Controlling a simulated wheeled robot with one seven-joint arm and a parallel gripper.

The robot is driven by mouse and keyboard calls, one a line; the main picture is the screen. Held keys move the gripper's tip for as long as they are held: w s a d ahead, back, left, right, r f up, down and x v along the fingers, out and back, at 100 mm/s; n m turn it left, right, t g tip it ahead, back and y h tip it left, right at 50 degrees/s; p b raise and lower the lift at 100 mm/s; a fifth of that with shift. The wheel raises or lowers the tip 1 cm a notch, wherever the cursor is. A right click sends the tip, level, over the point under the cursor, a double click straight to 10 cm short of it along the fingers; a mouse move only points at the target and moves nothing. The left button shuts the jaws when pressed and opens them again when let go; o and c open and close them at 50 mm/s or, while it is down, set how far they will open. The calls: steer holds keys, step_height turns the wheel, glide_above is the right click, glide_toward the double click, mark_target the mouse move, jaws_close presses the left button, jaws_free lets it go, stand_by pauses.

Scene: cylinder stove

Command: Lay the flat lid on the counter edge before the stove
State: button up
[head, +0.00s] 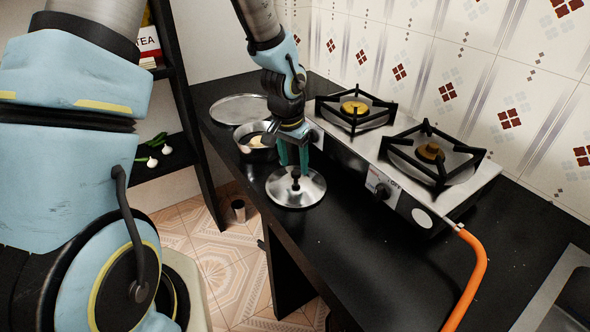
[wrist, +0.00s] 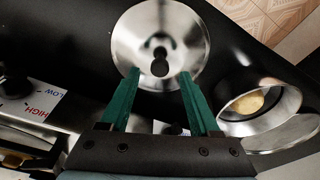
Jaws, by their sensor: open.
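The flat lid (head: 296,189) is a round shiny metal disc with a dark knob at its middle. It lies flat on the black counter (head: 350,240), near the counter's front edge and in front of the stove (head: 395,160). In the wrist view the lid (wrist: 185,70) fills the top middle. My gripper (head: 294,168) points down over the lid. In the wrist view the green fingers of my gripper (wrist: 160,78) are spread apart, with the knob between and just beyond their tips. I cannot tell whether a finger touches the lid.
An open pot (head: 250,148) with pale contents stands directly behind the lid, and also shows in the wrist view (wrist: 232,108). A round metal plate or lid (head: 238,108) lies farther back. An orange hose (head: 478,270) runs from the stove.

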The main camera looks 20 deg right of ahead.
mark_target(291, 186)
step_height(291, 186, up, 9)
steer(key=a, duration=0.1)
steer(key=s+a+r+n, duration=0.1)
steer(key=a+n, duration=0.2)
steer(key=a, duration=0.6)
steer(key=s+a+n+y, duration=0.1)
steer(key=a+n, duration=0.2)
steer(key=a, duration=0.7)
steer(key=s+a+r+n, duration=0.1)
steer(key=a+n, duration=0.3)
steer(key=a, duration=0.5)
steer(key=shift+s+a+r+t+b, duration=0.3)
steer(key=shift+r, duration=0.05)
